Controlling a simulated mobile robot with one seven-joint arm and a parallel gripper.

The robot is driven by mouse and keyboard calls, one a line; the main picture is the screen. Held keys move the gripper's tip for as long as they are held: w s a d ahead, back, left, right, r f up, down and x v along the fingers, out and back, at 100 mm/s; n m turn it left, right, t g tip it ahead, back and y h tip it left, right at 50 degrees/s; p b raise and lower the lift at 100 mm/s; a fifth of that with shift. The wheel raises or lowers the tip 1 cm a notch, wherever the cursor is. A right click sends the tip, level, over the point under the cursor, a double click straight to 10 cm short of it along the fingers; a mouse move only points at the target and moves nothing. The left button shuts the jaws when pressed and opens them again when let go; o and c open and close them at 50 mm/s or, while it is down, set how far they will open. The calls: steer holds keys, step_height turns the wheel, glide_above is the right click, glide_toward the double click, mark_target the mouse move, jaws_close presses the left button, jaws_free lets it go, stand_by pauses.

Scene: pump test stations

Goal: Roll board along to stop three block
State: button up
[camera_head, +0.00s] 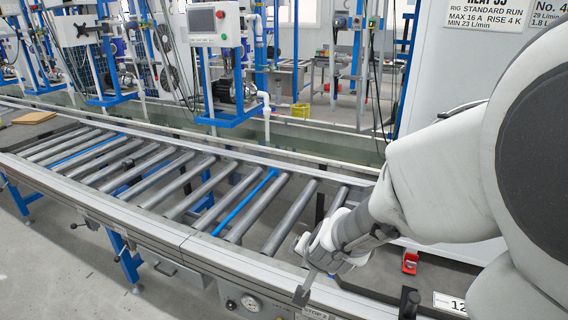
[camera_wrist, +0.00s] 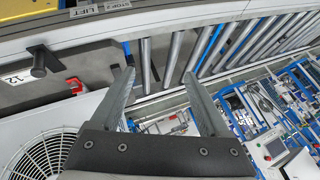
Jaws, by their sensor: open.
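My gripper (camera_head: 303,270) is open and empty, over the near right part of the roller conveyor in the head view. In the wrist view its two fingers (camera_wrist: 157,76) stand apart with rollers beyond them. A flat tan piece (camera_head: 35,117), perhaps the board, lies at the far left end of the conveyor, well away from my gripper. A plate reading STOP 2 (camera_head: 315,314) is on the near rail and shows in the wrist view (camera_wrist: 118,5). I cannot make out a stop three block. A small dark piece (camera_head: 128,163) sits among the left rollers.
The conveyor's grey and blue rollers (camera_head: 205,187) look clear in the middle. A red piece (camera_head: 410,262) and a black post (camera_head: 408,302) stand right of my gripper. A large fan grille (camera_wrist: 42,155) shows in the wrist view.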

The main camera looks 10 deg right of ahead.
steer(key=d+f+m+h+b, duration=0.2)
steer(key=d+f+h, duration=0.15)
steer(key=f, duration=0.45)
steer(key=m+g+h+b, duration=0.2)
steer(key=m+h+b, duration=0.15)
steer(key=h, duration=0.55)
glide_toward(410, 301)
steer(key=b+x, duration=0.4)
steer(key=x, duration=0.8)
steer(key=shift+d+b, duration=0.1)
steer(key=shift+b, duration=0.3)
jaws_close()
